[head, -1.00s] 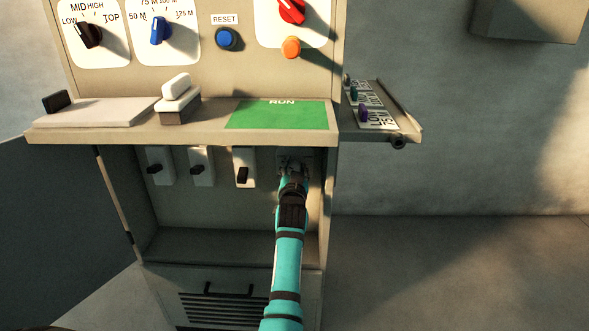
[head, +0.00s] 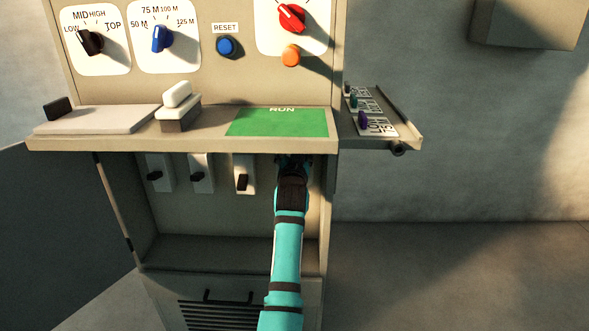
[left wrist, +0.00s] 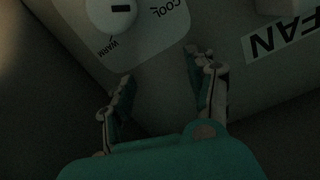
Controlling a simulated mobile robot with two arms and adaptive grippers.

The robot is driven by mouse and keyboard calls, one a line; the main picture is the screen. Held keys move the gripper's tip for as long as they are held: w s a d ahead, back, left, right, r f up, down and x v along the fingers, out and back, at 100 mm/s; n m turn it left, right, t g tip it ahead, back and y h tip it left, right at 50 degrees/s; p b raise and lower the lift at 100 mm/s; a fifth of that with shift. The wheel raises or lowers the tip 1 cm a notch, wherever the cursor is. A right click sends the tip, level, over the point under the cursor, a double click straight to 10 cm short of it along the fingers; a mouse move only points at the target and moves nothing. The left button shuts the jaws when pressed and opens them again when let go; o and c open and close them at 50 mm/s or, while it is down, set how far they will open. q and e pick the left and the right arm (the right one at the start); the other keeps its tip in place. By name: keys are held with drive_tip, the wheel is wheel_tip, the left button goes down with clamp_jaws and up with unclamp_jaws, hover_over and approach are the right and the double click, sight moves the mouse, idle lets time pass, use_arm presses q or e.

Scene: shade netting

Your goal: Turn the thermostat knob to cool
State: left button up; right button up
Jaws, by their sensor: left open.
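In the left wrist view a round white knob (left wrist: 110,14) with a dark mark sits on a pale plate (left wrist: 150,38) printed COOL and WARM. The view's top edge cuts the knob, and I cannot tell which word its mark faces. My left gripper (left wrist: 165,75) is open and empty, its fingers apart, below the plate in that picture and clear of the knob. In the head view the same gripper (head: 293,163) is inside the open lower bay, its tips dark and partly hidden under the shelf. I cannot make out the knob there. My right gripper is not in view.
A FAN label (left wrist: 283,35) is at the right of the wrist view. The shelf (head: 190,143) with the green RUN panel (head: 278,123) overhangs the bay. Several switches, one of them here (head: 243,180), stand left of my arm. An open door (head: 60,220) is at the left.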

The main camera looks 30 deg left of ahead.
use_arm(q)
drive_tip(key=shift+r, duration=1.3)
